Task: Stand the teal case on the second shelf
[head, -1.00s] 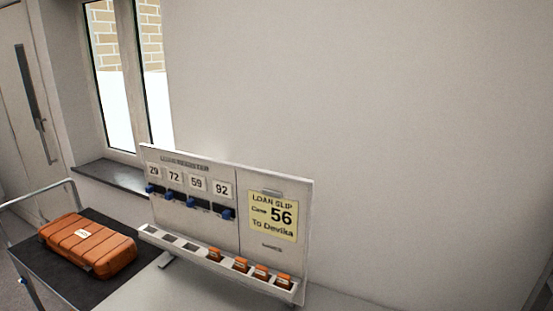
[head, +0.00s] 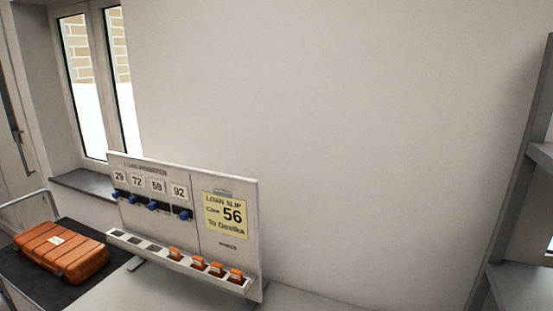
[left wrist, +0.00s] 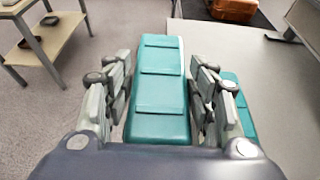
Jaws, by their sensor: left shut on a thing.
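The teal case (left wrist: 162,90) shows in the left wrist view, its narrow ribbed side facing the camera. My left gripper (left wrist: 160,85) is shut on it, with a grey finger on each side. Another teal surface (left wrist: 236,100) shows beyond the right finger; I cannot tell whether it belongs to the same case. A grey shelf unit stands at the right edge of the head view, with an upright post (head: 512,175) and parts of two shelves, one higher (head: 541,151) and one lower (head: 522,284). Neither gripper shows in the head view, and my right gripper is not visible.
An orange case (head: 62,249) lies on a black-topped trolley (head: 40,285) at left. A board (head: 218,245) with numbered labels, blue hooks, orange items and a yellow loan slip (head: 225,216) stands on a pale table. A wooden side table (left wrist: 48,45) stands top left in the wrist view.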

